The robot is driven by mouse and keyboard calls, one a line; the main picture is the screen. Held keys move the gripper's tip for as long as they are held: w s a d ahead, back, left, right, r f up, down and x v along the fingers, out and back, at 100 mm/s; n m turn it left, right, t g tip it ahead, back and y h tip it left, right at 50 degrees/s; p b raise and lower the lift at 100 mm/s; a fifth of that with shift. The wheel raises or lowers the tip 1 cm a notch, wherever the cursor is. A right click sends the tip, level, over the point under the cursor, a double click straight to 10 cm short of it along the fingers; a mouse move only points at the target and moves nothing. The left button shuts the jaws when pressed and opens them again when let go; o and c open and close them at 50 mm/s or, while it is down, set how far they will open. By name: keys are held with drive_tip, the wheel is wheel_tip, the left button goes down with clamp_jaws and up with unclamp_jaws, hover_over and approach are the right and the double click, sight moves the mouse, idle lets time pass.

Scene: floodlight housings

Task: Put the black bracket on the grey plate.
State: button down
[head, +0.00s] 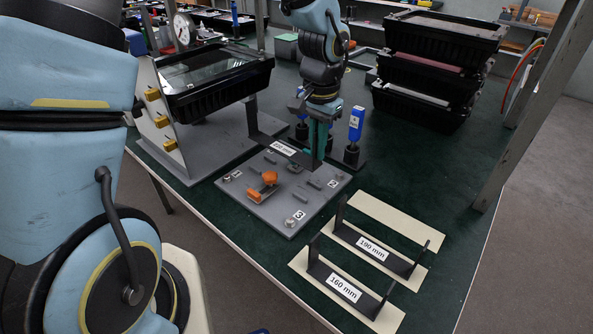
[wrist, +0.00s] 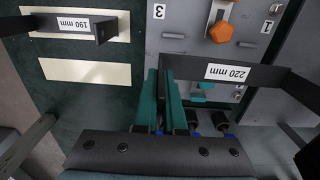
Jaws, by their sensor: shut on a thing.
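The black bracket (head: 268,143), labelled 220 mm, is a flat bar with an upturned arm at each end. My gripper (head: 318,152) is shut on its right-hand arm in the head view. In the wrist view the teal fingers (wrist: 160,98) pinch one end of the bracket (wrist: 190,69). The grey plate (head: 262,209), with numbered corners, small dark blocks and an orange clamp knob (head: 269,178), lies on the green table. The bracket spans the plate's far edge; I cannot tell whether it touches. The plate also shows in the wrist view (wrist: 185,28).
Brackets labelled 190 mm (head: 370,247) and 160 mm (head: 345,286) rest on cream strips at the front right. An empty cream strip (head: 395,220) lies behind them. A floodlight housing (head: 212,82) stands at left; blue-topped tools (head: 355,125) stand behind the plate. Black crates (head: 437,75) are stacked behind.

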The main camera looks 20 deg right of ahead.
wheel_tip(320, 180, down, 10)
drive_tip(key=shift+r+p, duration=0.2)
drive_tip(key=shift+p, duration=0.55)
drive_tip(key=shift+f, duration=0.2)
drive_tip(key=c, duration=1)
unclamp_jaws()
drive_tip(key=shift+r, duration=0.1)
